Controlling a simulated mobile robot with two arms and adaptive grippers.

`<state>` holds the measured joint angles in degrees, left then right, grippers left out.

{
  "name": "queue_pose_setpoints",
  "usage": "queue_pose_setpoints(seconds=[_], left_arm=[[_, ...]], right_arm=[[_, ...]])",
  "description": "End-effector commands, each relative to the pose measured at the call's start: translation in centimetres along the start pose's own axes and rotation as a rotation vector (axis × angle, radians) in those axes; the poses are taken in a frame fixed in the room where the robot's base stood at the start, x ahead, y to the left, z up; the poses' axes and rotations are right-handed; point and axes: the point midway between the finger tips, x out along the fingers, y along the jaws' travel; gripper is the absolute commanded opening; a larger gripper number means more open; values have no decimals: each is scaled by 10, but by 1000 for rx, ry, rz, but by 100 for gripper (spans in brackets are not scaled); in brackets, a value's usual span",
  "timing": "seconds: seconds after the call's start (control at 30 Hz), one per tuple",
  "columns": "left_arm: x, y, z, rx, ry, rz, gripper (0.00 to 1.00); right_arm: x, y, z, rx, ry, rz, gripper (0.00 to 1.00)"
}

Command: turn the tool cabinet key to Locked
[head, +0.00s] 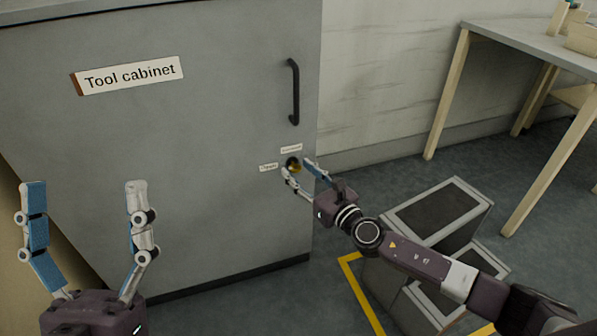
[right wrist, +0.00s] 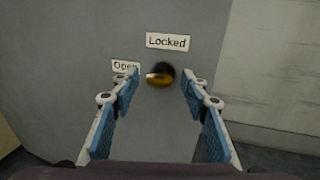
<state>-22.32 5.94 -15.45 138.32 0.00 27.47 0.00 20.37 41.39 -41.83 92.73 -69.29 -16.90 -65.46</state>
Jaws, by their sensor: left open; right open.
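The grey tool cabinet (head: 200,130) stands in front of me. Its key (head: 295,168) is brass and sits in a dark round lock below the handle. In the right wrist view the key (right wrist: 160,82) lies between a "Locked" label (right wrist: 168,41) above and an "Open" label (right wrist: 125,66) to its left. I cannot tell exactly which label the key points at. My right gripper (head: 298,167) is open, with its fingertips on either side of the key and no clear contact. My left gripper (head: 84,186) is open and empty in front of the cabinet's left part.
A black vertical handle (head: 294,92) sticks out above the lock. A "Tool cabinet" sign (head: 130,76) is at the upper left. Grey steps (head: 440,212) stand on the floor beside my right arm. A table (head: 530,42) is at the upper right.

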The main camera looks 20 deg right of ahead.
Motion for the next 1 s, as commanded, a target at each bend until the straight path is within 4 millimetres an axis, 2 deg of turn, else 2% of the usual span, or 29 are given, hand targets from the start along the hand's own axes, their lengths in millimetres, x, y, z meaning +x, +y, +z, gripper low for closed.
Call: queue_pose_setpoints(seconds=[0.1, 0.37, 0.77, 1.0], left_arm=[[0, 0, -3, -1, 16, 0, 79], [0, 0, -4, -1, 20, 1, 79], [0, 1, -4, -2, 19, 1, 79], [-2, 1, -8, -2, 39, 1, 79]], right_arm=[[6, 0, 0, 0, 0, 0, 42], [7, 0, 0, 1, 1, 1, 42], [7, 0, 0, 1, 1, 0, 0], [7, 0, -1, 9, -1, 0, 0]])
